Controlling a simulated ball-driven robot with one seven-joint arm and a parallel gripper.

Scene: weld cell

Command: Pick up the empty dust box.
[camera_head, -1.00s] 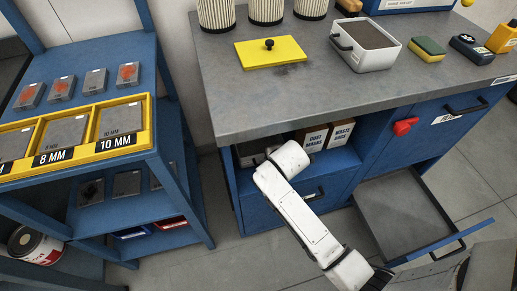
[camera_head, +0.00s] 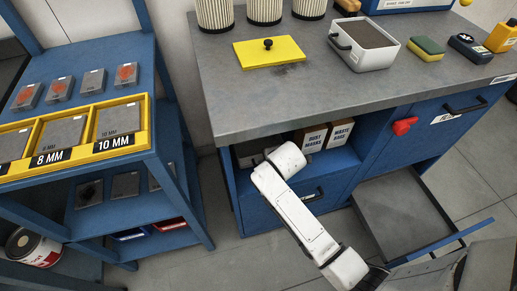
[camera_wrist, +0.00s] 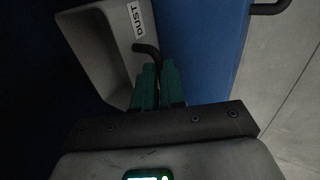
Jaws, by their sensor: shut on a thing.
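The empty dust box (camera_wrist: 92,50) is a grey bin with a "DUST" label and a dark bent handle (camera_wrist: 147,50), seen tilted in the wrist view. Its visible inside looks bare. My gripper (camera_wrist: 157,72) has teal fingers shut on this handle. In the head view a grey part of the box (camera_head: 248,153) shows in the open shelf under the bench, left of my arm. My fingers are hidden there behind my white wrist. I cannot tell whether the box still touches the shelf.
Cartons of dust masks (camera_head: 311,140) and waste bags (camera_head: 340,133) stand right of my wrist on the shelf. An open drawer (camera_head: 405,215) juts out at right. On the bench (camera_head: 300,100) are a filled white box (camera_head: 372,57) and a yellow lid (camera_head: 270,54). A blue rack (camera_head: 185,200) stands left.

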